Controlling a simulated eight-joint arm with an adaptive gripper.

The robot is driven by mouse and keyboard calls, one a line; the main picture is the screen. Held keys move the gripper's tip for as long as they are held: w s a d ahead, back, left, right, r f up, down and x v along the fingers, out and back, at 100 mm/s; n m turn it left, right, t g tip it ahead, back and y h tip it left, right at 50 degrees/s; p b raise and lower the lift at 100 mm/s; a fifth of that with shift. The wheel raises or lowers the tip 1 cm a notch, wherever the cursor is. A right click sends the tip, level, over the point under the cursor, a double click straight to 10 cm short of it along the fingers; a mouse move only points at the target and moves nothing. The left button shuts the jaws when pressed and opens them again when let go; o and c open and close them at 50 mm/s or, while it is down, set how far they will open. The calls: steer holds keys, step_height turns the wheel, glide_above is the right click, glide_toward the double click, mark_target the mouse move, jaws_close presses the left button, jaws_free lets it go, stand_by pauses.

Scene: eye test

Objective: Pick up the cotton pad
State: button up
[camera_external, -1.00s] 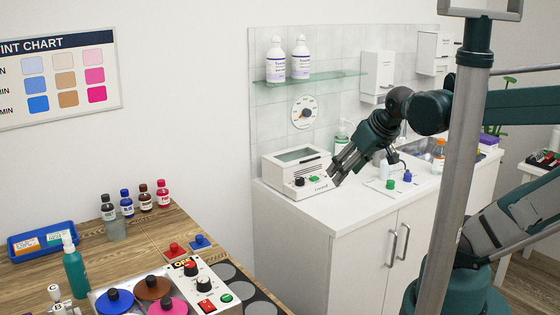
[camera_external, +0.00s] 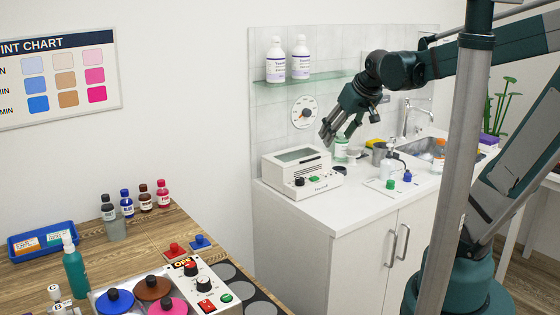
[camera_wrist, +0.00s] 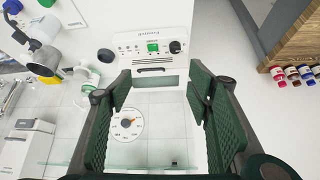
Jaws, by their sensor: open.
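I cannot pick out the cotton pad for sure in either view. My gripper (camera_external: 337,136) is open and empty, in the air above and just right of the white box-shaped device (camera_external: 297,167). In the wrist view my gripper's two green padded fingers (camera_wrist: 158,95) stand wide apart with nothing between them.
A glass shelf (camera_external: 318,78) with two bottles is above. A wooden table (camera_external: 150,238) with staining items stands at left.

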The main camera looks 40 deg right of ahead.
steer(key=w+d+r+m+p, duration=0.1)
steer(key=w+d+r+p, duration=0.2)
steer(key=w+d, duration=0.95)
steer(key=m+g+h+p, duration=0.1)
steer(key=m+g+p, duration=0.15)
steer(key=p, duration=0.35)
glide_above(361, 150)
step_height(361, 150, down, 18)
steer(key=shift+s+a+f+n, duration=0.3)
steer(key=shift+s+f, duration=0.1)
steer(key=shift+f, duration=0.2)
steer(key=shift+x, duration=1.3)
